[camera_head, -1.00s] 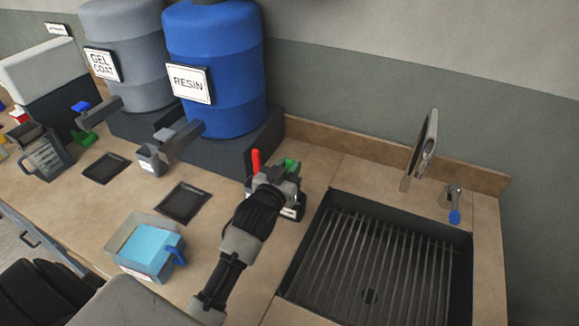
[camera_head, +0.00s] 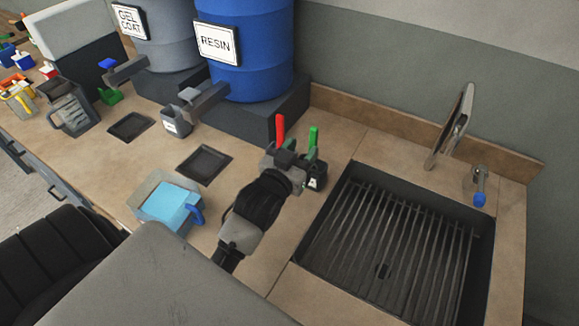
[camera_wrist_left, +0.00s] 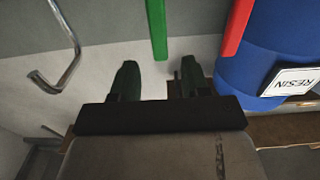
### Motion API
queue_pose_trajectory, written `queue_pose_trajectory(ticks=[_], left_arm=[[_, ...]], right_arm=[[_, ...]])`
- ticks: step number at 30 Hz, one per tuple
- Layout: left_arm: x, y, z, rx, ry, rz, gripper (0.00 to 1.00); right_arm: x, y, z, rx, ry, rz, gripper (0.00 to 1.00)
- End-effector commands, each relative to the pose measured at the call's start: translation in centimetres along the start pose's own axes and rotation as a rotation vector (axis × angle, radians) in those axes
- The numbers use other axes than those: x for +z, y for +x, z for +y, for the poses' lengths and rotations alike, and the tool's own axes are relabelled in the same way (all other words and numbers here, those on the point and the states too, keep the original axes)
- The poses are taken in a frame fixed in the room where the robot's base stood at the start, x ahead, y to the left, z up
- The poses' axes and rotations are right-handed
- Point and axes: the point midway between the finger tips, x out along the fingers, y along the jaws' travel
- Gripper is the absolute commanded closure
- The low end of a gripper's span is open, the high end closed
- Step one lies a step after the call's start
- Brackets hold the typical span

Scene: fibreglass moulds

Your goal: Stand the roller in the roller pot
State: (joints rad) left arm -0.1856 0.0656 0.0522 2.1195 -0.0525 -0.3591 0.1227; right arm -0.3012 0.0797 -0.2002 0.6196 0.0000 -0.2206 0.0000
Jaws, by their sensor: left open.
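A red handle (camera_head: 280,129) and a green handle (camera_head: 313,137) stand upright by a small dark pot (camera_head: 316,180) with a white label, left of the sink. The frames do not show clearly which is the roller's; their lower ends are hidden behind my left gripper. My left gripper (camera_head: 283,157) is open and empty, just in front of the handles. In the left wrist view its two dark fingers (camera_wrist_left: 158,78) stand apart. The green handle (camera_wrist_left: 158,30) shows beyond the gap between them, and the red handle (camera_wrist_left: 238,27) to the right. My right gripper is not in view.
The sink (camera_head: 395,240) with its rack and the tap (camera_head: 452,125) are at right. The blue resin drum (camera_head: 250,60) stands behind on a dark block. A clear tub (camera_head: 148,198) with light blue contents, a black tray (camera_head: 204,163) and a jug (camera_head: 72,112) are at left.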

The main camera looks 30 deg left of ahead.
Motion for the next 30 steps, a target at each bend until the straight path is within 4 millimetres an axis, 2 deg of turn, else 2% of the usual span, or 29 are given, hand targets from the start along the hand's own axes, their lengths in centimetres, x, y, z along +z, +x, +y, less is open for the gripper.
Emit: queue_pose_trajectory(ticks=[3, 10, 30], left_arm=[[0.3, -2.6, 0.0, 0.000, 0.000, -0.001, 0.54], [0.1, -5.4, 0.0, -0.001, -0.001, -0.001, 0.54], [0.0, -5.8, 0.0, 0.000, 0.000, 0.000, 0.54]], right_arm=[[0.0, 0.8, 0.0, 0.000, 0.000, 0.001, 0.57], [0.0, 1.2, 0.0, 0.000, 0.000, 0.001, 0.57], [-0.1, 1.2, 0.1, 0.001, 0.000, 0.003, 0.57]])
